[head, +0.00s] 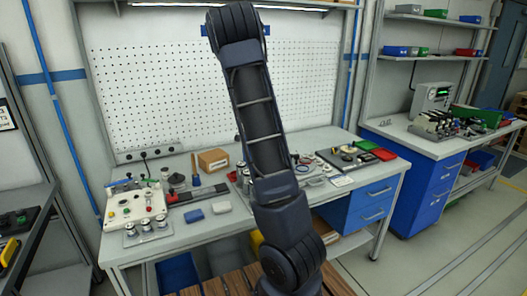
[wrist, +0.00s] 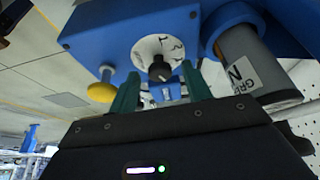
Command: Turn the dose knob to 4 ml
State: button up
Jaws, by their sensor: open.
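In the wrist view a blue dosing unit (wrist: 128,33) fills the upper middle. It carries a round white dial (wrist: 146,46) with a black dose knob (wrist: 159,71) at its centre. A few dark marks show on the dial, but I cannot read the knob's setting. My gripper (wrist: 161,82) is open, with one dark green finger to each side below the knob. The fingers look close to the knob; I cannot tell whether they touch it. In the head view my raised arm hides the gripper, and I cannot make out the knob there.
A yellow round part (wrist: 102,91) hangs left of the knob, and a grey labelled cylinder (wrist: 262,75) stands close on the right. In the head view the workbench (head: 222,228) holds a white control box (head: 136,205), a cardboard box (head: 213,160) and several small parts.

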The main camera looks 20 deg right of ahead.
jog(key=shift+r, duration=0.1)
jog(key=v, duration=1)
jog(key=shift+a+r, duration=0.2)
jog(key=shift+r, duration=0.05)
jog(key=shift+s, duration=0.1)
jog(key=s+a+r+n+t+y, duration=0.1)
jog(key=s+a+n, duration=0.4)
jog(key=s, duration=0.6)
jog(key=s+a+r+n+t+y, duration=0.2)
jog(key=s+a+r+n, duration=0.2)
jog(key=s, duration=0.7)
jog(key=s+a+r+n+t+y, duration=0.1)
jog(key=s+a+r+n, duration=0.2)
jog(key=s+a+n, duration=0.3)
jog(key=s+n, duration=0.2)
jog(key=s, duration=0.3)
jog(key=shift+n+t, duration=0.3)
jog(key=shift+a, duration=0.15)
jog(key=shift+c, duration=0.2)
dwell(0.6)
